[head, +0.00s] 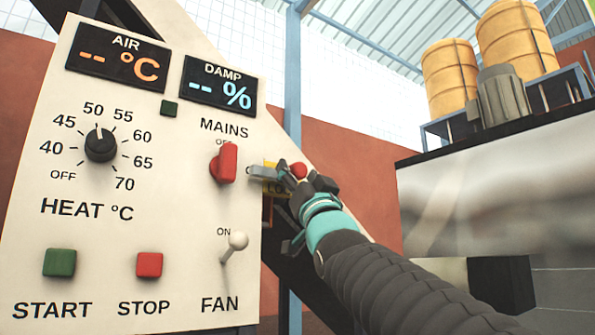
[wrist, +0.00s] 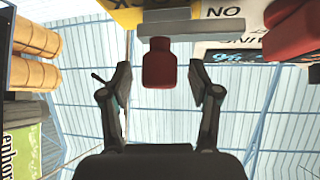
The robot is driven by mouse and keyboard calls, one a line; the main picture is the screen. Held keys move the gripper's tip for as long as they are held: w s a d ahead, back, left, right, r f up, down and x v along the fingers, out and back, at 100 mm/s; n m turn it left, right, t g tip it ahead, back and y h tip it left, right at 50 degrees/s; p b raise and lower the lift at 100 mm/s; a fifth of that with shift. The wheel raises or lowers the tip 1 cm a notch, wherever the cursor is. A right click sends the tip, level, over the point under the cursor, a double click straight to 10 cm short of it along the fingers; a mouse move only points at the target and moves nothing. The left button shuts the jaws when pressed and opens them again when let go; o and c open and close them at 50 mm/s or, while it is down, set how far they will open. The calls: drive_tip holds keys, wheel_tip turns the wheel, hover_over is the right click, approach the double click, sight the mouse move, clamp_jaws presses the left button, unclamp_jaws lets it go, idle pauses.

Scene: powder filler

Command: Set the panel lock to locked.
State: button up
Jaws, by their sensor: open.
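The panel lock has a yellow plate (head: 270,187) at the right edge of the control panel in the head view, mostly hidden behind my gripper. In the wrist view the yellow plate (wrist: 115,15) is at the top, with part of its lettering visible. My gripper (wrist: 160,80) is open, with a finger on either side of the red knob and gaps on both sides. The lock's setting cannot be told.
The red MAINS switch (head: 224,164) is close by on the left, and also shows in the wrist view (wrist: 290,28). The white FAN lever (head: 236,242) sits below it. A blue post (head: 292,80) stands behind the panel. A large metal cabinet (head: 490,200) is at right.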

drive_tip(key=shift+x, duration=0.75)
drive_tip(key=shift+c, duration=0.3)
